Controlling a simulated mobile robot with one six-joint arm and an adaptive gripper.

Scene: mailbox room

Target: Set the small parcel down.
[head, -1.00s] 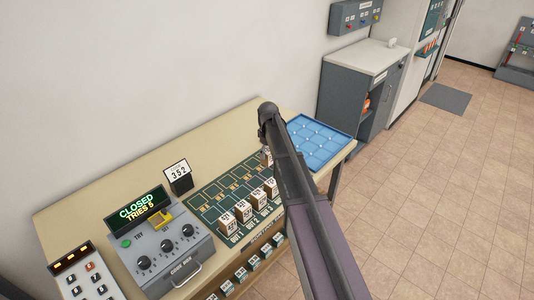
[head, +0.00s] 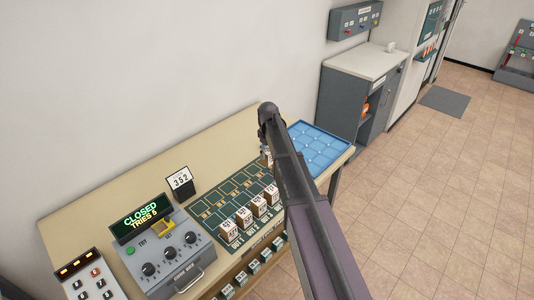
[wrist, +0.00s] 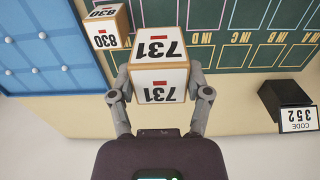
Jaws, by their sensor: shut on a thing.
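My gripper (wrist: 159,88) is shut on a small parcel (wrist: 159,78), a tan box with white faces, a red mark and the number 731. One finger is on each side of it. Whether it touches the table below cannot be told. A second parcel (wrist: 104,27), numbered 830, is just left of it in the wrist view, near the blue tray (wrist: 30,50). The green mat (wrist: 265,22) with outlined, lettered spaces lies beyond and to the right.
In the head view several numbered parcels (head: 244,217) stand along the front of the mat. The grey code box (head: 172,255) reads CLOSED, TRIES 5. A sign reading 352 (head: 180,180) stands behind the mat. The blue tray (head: 322,147) is at the table's right end.

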